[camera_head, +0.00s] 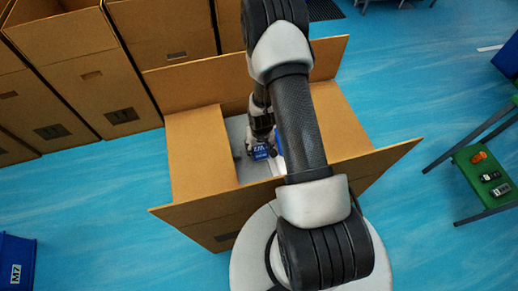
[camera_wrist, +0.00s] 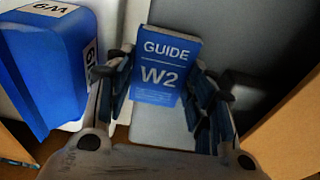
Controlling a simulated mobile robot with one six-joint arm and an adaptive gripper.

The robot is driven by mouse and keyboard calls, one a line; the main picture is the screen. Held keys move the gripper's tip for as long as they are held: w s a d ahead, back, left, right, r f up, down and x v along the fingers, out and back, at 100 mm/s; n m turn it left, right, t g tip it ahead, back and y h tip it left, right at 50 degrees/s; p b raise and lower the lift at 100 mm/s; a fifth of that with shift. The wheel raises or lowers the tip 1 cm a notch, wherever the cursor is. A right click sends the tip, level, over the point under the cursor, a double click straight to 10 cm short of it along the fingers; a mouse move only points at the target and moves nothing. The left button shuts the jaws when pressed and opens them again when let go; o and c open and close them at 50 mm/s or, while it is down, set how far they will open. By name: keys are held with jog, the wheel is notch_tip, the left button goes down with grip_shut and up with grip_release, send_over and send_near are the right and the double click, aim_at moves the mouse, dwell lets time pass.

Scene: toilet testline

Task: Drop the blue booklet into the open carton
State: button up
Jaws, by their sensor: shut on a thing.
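The open carton (camera_head: 197,150) stands in the middle of the head view, its flaps spread outward. My gripper (camera_head: 262,140) reaches down into its opening. The blue booklet (camera_head: 262,153) shows at the gripper's end, within the carton's outline. In the wrist view the booklet (camera_wrist: 165,75), marked GUIDE W2, stands between the two fingers of my gripper (camera_wrist: 163,88), which is shut on it.
A larger blue box with white labels (camera_wrist: 50,75) is close to the left finger in the wrist view. Brown cartons (camera_head: 85,80) stand behind at left. A blue M7 bin (camera_head: 18,262) is at lower left. A green stool (camera_head: 485,180) with small items stands at right.

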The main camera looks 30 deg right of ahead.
jog(key=shift+f, duration=0.15)
jog(key=o, duration=0.6)
jog(key=shift+f, duration=0.1)
jog(key=o, duration=0.5)
jog(key=shift+c, duration=0.2)
